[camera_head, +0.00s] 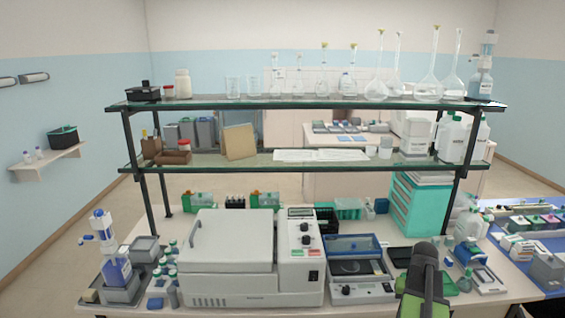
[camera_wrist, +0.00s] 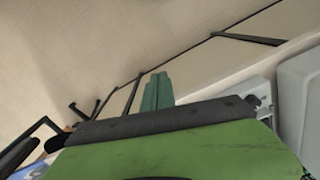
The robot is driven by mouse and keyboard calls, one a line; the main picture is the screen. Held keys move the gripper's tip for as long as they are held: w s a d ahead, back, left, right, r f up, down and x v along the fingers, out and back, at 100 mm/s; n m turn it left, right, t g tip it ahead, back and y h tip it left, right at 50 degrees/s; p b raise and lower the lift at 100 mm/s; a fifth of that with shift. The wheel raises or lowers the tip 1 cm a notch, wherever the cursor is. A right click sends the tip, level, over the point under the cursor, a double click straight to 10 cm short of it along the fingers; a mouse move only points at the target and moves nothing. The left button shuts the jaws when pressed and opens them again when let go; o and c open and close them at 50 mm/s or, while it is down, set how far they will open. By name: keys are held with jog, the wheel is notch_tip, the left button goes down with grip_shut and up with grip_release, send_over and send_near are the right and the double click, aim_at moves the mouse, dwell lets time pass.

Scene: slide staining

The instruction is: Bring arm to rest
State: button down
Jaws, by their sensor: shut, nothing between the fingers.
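My gripper (camera_head: 426,252) shows in the head view at the lower right, dark grey with a green part behind it. It is in front of the bench, over the area right of the balance-like instrument, and seems to hold nothing. In the wrist view its dark edge and green body (camera_wrist: 170,150) fill the lower part of the picture.
The bench holds a large white instrument (camera_head: 228,257), a blue-lidded device (camera_head: 355,266) and a teal drawer unit (camera_head: 417,205). A two-tier glass shelf (camera_head: 300,103) with flasks stands over it. A blue mat (camera_head: 555,275) lies at right.

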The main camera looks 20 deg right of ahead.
jog(key=w+a+f+n+b, duration=0.1)
jog(key=w+a, duration=0.3)
jog(key=a, duration=0.2)
jog(key=w+a+f+n, duration=0.1)
jog(key=w+a+n, duration=0.1)
jog(key=w+a, duration=0.4)
jog(key=a+f+n+b, duration=0.2)
jog(key=a+n, duration=0.2)
jog(key=a, duration=2.7)
jog(key=shift+w+b, duration=0.35)
jog(key=shift+w, duration=0.1)
jog(key=c, duration=2.1)
grip_release()
jog(key=shift+a, duration=0.1)
jog(key=shift+c, duration=0.2)
